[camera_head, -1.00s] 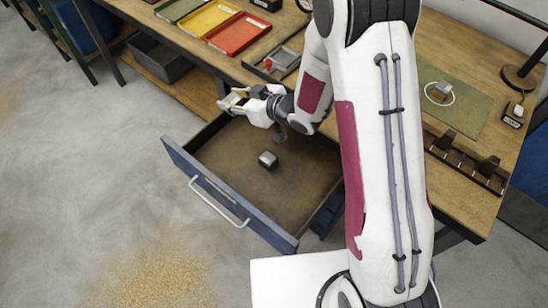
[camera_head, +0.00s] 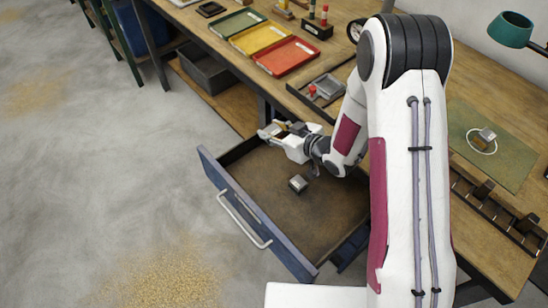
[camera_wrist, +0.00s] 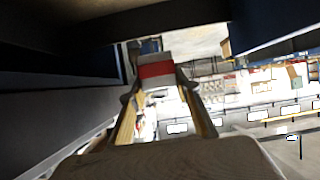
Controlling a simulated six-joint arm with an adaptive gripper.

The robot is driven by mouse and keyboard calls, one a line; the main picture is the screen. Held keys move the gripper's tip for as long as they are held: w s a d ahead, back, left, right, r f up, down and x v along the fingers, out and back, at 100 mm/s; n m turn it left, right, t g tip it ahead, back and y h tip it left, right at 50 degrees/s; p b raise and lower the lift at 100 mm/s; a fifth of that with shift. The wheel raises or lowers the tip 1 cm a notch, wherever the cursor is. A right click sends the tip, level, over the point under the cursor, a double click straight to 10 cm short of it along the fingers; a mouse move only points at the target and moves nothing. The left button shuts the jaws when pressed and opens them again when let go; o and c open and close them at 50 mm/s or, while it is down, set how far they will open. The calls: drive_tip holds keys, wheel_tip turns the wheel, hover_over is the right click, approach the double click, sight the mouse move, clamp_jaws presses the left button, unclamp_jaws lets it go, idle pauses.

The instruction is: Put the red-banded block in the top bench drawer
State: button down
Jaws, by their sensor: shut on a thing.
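The red-banded block (camera_wrist: 156,72), pale grey with a red band, is between the fingertips of my gripper (camera_wrist: 157,88) in the wrist view. My gripper is shut on it. In the head view my gripper (camera_head: 272,131) is at the back left corner of the open bench drawer (camera_head: 262,220); the held block cannot be clearly made out there. The drawer has a blue front with a pale bar handle and a brown floor. In the wrist view dark panels lie close on the left and above.
A small grey block (camera_head: 298,184) lies on the drawer floor. Green, yellow and red trays (camera_head: 286,57) stand on the wooden bench above. A grey bin (camera_head: 208,72) sits on the lower shelf. A green mat (camera_head: 490,148) lies at the right. Most of the drawer floor is clear.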

drive_tip(key=shift+f, duration=4.6)
drive_tip(key=shift+f, duration=0.15)
drive_tip(key=shift+f, duration=2)
drive_tip(key=shift+f, duration=0.15)
drive_tip(key=c, duration=1.5)
unclamp_jaws()
drive_tip(key=shift+s+d+r, duration=0.1)
drive_tip(key=shift+d+r, duration=0.05)
drive_tip(key=shift+r, duration=0.05)
drive_tip(key=shift+v, duration=5.85)
